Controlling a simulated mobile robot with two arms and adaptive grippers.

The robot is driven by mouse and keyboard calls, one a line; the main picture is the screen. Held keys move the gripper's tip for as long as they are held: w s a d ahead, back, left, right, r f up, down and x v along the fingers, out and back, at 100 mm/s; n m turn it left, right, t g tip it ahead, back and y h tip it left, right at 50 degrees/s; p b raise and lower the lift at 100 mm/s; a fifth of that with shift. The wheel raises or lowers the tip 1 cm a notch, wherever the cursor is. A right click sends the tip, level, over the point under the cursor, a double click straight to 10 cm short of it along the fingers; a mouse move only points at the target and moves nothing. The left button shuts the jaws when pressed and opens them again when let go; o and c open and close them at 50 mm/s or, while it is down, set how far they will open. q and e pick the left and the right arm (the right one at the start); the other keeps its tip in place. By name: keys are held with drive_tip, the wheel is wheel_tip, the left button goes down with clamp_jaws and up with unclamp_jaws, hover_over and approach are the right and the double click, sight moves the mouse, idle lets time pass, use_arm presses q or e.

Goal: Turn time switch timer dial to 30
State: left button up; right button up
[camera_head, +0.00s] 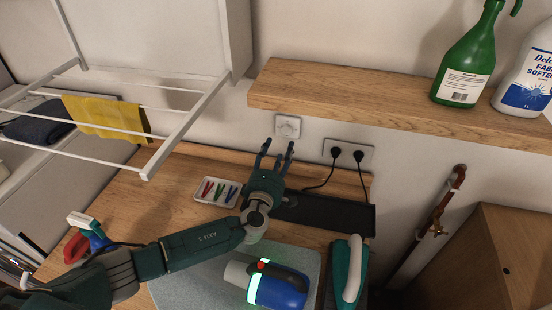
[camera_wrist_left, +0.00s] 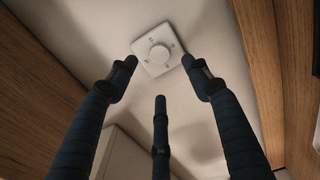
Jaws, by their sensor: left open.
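The time switch is a small white square plate (camera_head: 281,121) on the wall under the wooden shelf, with a round dial (camera_head: 288,128) in its middle. In the left wrist view the plate (camera_wrist_left: 150,69) and its dial (camera_wrist_left: 160,54) show at the top, with small marks around the dial that are too small to read. My left gripper (camera_head: 277,148) is open and empty, just below and in front of the switch. In the left wrist view its fingers (camera_wrist_left: 158,78) are spread below and beside the dial, apparently not touching it. My right gripper is not in view.
A wooden shelf (camera_head: 350,95) juts out above the switch, carrying a green spray bottle (camera_head: 468,62) and a white softener bottle (camera_head: 527,80). A socket (camera_head: 347,152) with two black plugs is to the right. A clip tray (camera_head: 216,192), black tray (camera_head: 325,212) and iron (camera_head: 347,270) lie below.

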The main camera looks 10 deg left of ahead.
use_arm(q)
drive_tip(key=shift+s, duration=1.7)
